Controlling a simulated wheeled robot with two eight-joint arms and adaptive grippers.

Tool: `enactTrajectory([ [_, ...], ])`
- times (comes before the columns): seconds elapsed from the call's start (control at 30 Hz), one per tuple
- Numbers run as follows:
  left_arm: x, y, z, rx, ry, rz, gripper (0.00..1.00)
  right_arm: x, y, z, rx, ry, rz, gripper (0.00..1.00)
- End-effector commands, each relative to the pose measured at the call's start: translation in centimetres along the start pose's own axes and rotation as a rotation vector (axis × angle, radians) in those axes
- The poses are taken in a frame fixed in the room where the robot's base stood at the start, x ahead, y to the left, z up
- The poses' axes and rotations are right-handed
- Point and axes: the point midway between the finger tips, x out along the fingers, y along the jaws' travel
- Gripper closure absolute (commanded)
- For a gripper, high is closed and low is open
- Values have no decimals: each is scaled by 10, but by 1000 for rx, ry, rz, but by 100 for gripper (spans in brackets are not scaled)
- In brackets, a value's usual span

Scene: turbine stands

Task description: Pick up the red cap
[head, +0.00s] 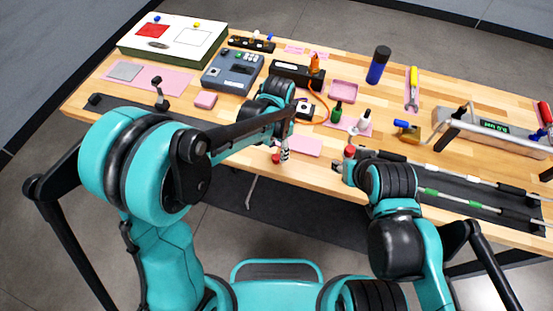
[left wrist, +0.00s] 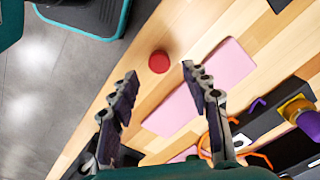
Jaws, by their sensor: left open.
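The red cap (left wrist: 158,61) is a small round red disc on the wooden table near its front edge. In the left wrist view it lies just beyond my left fingertips, roughly centred between them. In the head view the cap (head: 276,159) shows just beside the fingertips of my left gripper (head: 283,154). My left gripper (left wrist: 160,73) is open, with nothing between its fingers. My right gripper (head: 343,167) is low near the table's front edge; its fingers are too small and partly hidden to judge.
A pink mat (left wrist: 200,88) lies right of the cap. A small red object (head: 349,150) is by my right gripper. Behind stand a green bottle (head: 337,112), a white-capped bottle (head: 364,117), a black box (head: 297,73) and a blue-grey device (head: 232,72). Rods (head: 450,195) lie at the right.

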Motion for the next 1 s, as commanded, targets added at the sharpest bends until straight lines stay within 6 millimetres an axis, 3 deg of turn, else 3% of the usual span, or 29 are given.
enactTrajectory([
  [0.23,39,0,4,-2,1,0,52,12,0,9,0,0,0,60],
  [0.53,43,0,5,-2,1,-1,52,12,0,8,0,0,0,60],
  [0.7,43,0,5,-2,1,-1,91,12,0,8,0,0,0,60],
  [1.0,42,0,5,-2,1,-1,92,12,0,9,0,0,0,60],
])
